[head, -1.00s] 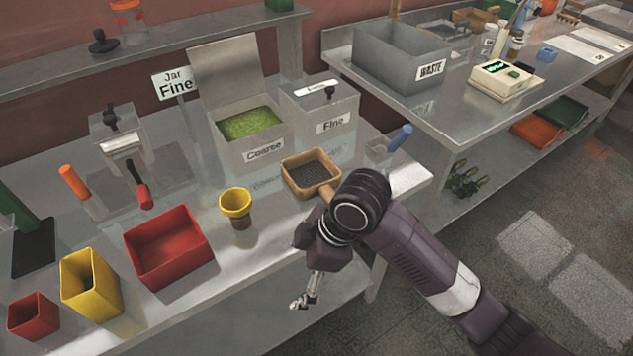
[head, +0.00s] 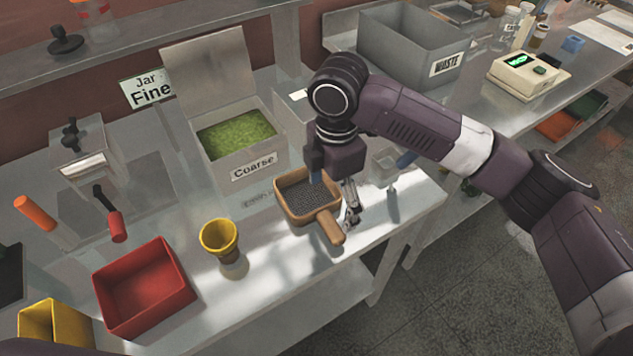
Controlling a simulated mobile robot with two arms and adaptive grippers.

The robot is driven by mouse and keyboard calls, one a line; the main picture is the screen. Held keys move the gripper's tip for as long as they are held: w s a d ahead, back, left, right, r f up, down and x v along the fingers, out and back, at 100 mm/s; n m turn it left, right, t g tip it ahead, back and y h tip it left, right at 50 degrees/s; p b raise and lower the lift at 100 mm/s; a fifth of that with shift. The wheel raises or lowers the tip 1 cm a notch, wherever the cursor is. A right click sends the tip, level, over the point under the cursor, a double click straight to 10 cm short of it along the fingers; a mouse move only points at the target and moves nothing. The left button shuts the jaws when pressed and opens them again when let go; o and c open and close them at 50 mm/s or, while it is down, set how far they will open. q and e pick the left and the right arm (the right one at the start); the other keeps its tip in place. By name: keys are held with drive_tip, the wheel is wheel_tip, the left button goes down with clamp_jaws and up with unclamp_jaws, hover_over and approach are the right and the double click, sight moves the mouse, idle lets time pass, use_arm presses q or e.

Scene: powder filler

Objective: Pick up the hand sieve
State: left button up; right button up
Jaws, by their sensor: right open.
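The hand sieve (head: 301,199) is a square wooden frame with dark mesh and a short wooden handle (head: 331,227). It lies on the metal bench in front of the coarse bin, its handle pointing toward the front edge. My right gripper (head: 350,213) is open and hangs just to the right of the sieve, close beside the handle. I cannot tell whether a finger touches the sieve. The far finger is partly hidden by the gripper body and the sieve. My left gripper is not in view.
The open coarse bin (head: 254,160) with green powder stands behind the sieve. A yellow cup (head: 219,238) and a red bin (head: 143,287) stand to the left. The grey waste box (head: 398,55) and a scale (head: 528,76) are on the right table.

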sight(330, 223)
drive_tip(key=shift+w+f, duration=0.15)
drive_tip(key=shift+f, duration=0.05)
drive_tip(key=shift+s+f, duration=0.2)
drive_tip(key=shift+f, duration=0.15)
drive_tip(key=shift+s+f+p, duration=0.55)
drive_tip(key=shift+f+p, duration=0.05)
drive_tip(key=shift+f, duration=0.05)
wheel_tip(330, 223, down, 3)
drive_tip(key=shift+s+r+p, duration=0.15)
drive_tip(key=shift+p, duration=0.45)
drive_tip(key=shift+w+f, duration=0.2)
drive_tip(key=shift+f, duration=0.85)
drive_tip(key=c, duration=1.4)
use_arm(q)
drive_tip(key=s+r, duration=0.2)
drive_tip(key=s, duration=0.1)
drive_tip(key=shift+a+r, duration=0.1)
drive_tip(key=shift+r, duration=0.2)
use_arm(e)
drive_tip(key=shift+o, duration=0.2)
